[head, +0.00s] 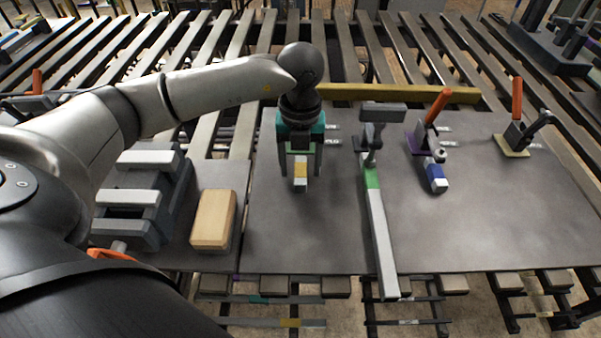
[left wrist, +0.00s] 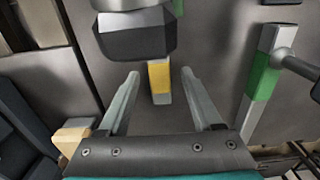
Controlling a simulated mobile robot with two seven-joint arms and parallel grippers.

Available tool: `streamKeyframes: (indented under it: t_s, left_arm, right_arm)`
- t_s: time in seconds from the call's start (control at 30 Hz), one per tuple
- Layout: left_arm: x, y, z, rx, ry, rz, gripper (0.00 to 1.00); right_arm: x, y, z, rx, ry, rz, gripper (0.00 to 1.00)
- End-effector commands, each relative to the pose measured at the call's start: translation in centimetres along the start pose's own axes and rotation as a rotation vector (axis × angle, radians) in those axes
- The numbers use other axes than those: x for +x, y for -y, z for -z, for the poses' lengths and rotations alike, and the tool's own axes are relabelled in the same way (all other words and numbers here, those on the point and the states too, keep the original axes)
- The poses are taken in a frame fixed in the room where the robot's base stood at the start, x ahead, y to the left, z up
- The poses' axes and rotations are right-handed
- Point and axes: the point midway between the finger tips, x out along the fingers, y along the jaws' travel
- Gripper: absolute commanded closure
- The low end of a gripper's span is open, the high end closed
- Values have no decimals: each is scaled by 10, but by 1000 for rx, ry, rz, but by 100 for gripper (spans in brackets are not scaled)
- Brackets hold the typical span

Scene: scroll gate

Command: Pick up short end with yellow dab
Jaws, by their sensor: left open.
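The short end with the yellow dab (head: 300,175) is a small pale bar piece lying on the grey table, pointing toward me. My left gripper (head: 300,168) is above it with its fingers spread on either side. In the left wrist view the yellow dab (left wrist: 159,77) shows between the two open fingertips (left wrist: 160,88). I cannot tell whether either finger touches it. A dark clamp-like block (left wrist: 135,36) hides the far part of the piece. My right gripper is not in view.
A long bar with a green dab (head: 381,240) lies right of the gripper under a dark clamp (head: 382,112). A blue-dabbed end (head: 435,174) sits farther right, beside an orange-handled clamp (head: 425,134). A wooden block (head: 213,219) lies left. Table (head: 480,235) is clear at front right.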

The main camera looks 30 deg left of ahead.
Motion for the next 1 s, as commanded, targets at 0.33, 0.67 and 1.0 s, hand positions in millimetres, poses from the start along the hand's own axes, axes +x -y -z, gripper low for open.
streamKeyframes:
  t_s: [0.33,0.67,1.0]
  left_arm:
    - [-1,0,0,0,0,0,63]
    - [-1,0,0,-1,0,0,100]
    - [-1,0,0,-1,0,0,100]
  right_arm:
    - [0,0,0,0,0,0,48]
    - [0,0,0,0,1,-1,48]
    - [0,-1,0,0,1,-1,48]
